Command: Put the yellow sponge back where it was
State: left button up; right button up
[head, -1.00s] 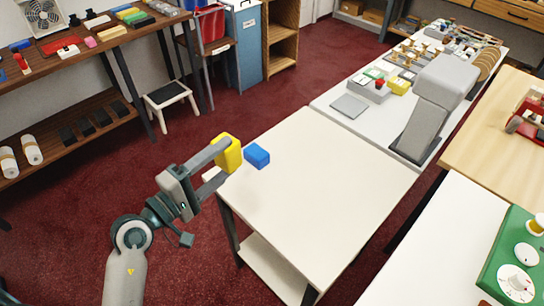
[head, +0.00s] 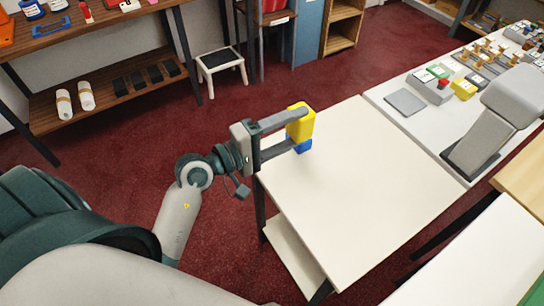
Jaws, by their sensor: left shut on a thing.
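The yellow sponge (head: 301,120) is an upright block between the fingers of my left gripper (head: 298,128), which is shut on it. It is at the far left corner of the white table (head: 350,190). A blue block (head: 304,147) shows just below the sponge at that corner, partly covered by the sponge and a finger. I cannot tell whether the sponge touches it. My right gripper is not in view.
The rest of the white table top is bare. A step stool (head: 221,68) stands on the red floor.

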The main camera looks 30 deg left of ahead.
pick_arm(q)
jog(key=w+d+f+n+g+y, duration=0.2)
jog(key=w+d+f+g+y, duration=0.2)
jog(key=d, duration=0.4)
jog(key=w+d+f+n+g+y, duration=0.3)
jog(key=w+d+f+g+y, duration=0.15)
jog(key=d, duration=0.35)
jog(key=w+a+n+g, duration=0.3)
jog(key=a+n, duration=0.3)
jog(key=a, duration=0.2)
jog(key=w+a+n+g, duration=0.3)
jog(key=a+n, duration=0.4)
jog(key=a, duration=0.2)
jog(key=shift+r+p, duration=0.3)
jog(key=shift+a+g+y, duration=0.1)
jog(key=shift+g+y, duration=0.15)
